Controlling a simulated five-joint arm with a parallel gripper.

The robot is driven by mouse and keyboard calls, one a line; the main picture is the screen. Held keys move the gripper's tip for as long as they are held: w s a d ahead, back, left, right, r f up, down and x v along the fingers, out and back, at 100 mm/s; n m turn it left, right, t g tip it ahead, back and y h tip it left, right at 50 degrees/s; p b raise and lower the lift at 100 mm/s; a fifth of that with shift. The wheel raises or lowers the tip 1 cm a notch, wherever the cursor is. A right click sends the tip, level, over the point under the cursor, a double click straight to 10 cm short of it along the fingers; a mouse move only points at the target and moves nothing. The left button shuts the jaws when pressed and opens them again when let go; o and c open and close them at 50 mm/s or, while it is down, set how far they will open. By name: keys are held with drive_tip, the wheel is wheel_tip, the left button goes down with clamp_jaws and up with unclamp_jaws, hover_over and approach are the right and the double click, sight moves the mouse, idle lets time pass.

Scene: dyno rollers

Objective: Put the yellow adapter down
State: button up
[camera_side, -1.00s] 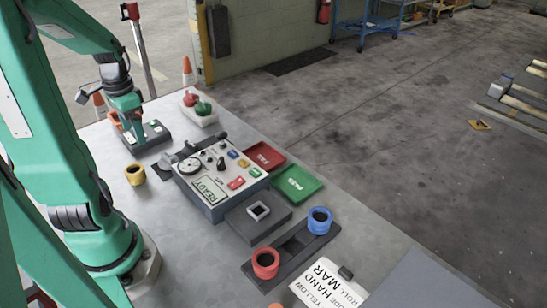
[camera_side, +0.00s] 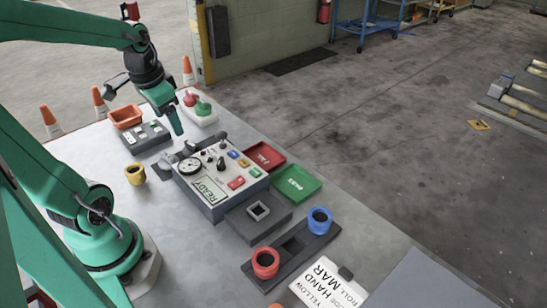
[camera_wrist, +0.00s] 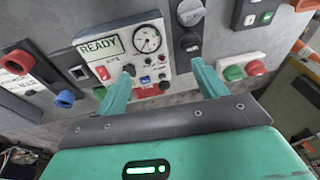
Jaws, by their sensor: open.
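The yellow adapter (camera_side: 135,175) stands upright on the grey bench in the side view, left of the READY panel box (camera_side: 222,178). It touches nothing of my gripper. I cannot make it out in the wrist view. My gripper (camera_side: 178,130) is in the air behind the READY panel box, well apart from the adapter. In the wrist view my gripper (camera_wrist: 162,70) has its two fingers spread wide with nothing between them. The READY panel (camera_wrist: 125,55) shows beyond the fingers.
A switch box (camera_side: 146,137) and orange bin (camera_side: 126,116) stand behind the adapter. Red and green knobs (camera_side: 197,106) sit near my gripper. Red (camera_side: 265,156) and green (camera_side: 296,183) trays lie right of the panel. Blue (camera_side: 320,220) and red (camera_side: 265,262) adapters stand in front.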

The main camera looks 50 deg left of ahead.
drive_tip(key=d+r+t+h, duration=0.1)
drive_tip(key=d+r+t, duration=0.2)
drive_tip(key=d, duration=1)
drive_tip(key=shift+v, duration=1)
drive_tip(key=shift+d, duration=0.15)
drive_tip(key=shift+c, duration=0.6)
drive_tip(key=a+f+n+g+y, duration=0.1)
drive_tip(key=a+f+n+g, duration=0.4)
drive_tip(key=a, duration=0.9)
drive_tip(key=s+a+f+n+h, duration=0.1)
drive_tip(key=s+a+f+n, duration=0.2)
drive_tip(key=s+a+f, duration=0.5)
drive_tip(key=shift+s+a, duration=0.2)
drive_tip(key=shift+a, duration=0.7)
